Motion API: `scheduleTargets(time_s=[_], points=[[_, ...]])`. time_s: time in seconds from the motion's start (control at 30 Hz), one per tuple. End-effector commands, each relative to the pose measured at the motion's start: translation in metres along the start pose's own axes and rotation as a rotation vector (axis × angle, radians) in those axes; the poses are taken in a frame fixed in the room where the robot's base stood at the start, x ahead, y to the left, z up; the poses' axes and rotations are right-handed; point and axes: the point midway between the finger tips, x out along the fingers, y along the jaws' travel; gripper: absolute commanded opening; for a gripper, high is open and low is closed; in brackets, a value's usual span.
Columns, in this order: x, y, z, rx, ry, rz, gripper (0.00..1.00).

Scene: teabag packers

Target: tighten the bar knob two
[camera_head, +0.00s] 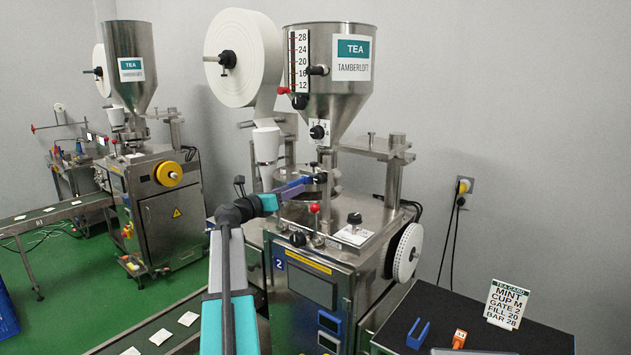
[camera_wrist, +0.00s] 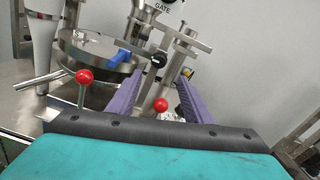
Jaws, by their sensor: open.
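My gripper (camera_head: 312,184) reaches over the worktop of the nearer tea packer, which bears a blue "2" label (camera_head: 279,264). In the wrist view its two purple fingers (camera_wrist: 160,74) are spread apart with nothing held between them. A small black knob (camera_wrist: 158,61) on a metal post shows just beyond the fingertips, roughly midway between them. In the head view a small black knob (camera_head: 320,177) sits at the fingertips, partly hidden. I cannot tell whether the fingers touch it, nor read any label naming it bar knob two.
Red ball-topped levers (camera_wrist: 84,76) stand close to the gripper. The hopper (camera_head: 345,95) and paper roll (camera_head: 240,58) rise behind. A tea card (camera_head: 505,304) reading "BAR 28" and a blue fork-shaped piece (camera_head: 418,333) are on the dark table (camera_head: 465,315).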

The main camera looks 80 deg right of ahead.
Motion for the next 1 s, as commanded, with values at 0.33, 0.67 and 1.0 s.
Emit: scheduleTargets(time_s=[0.33,0.67,1.0], points=[[0.013,0.001,0.001,0.001,0.001,0.000,0.46],[0.055,0.002,0.002,0.001,0.001,0.001,0.46],[0.099,0.002,0.002,0.000,0.002,0.000,0.46]])
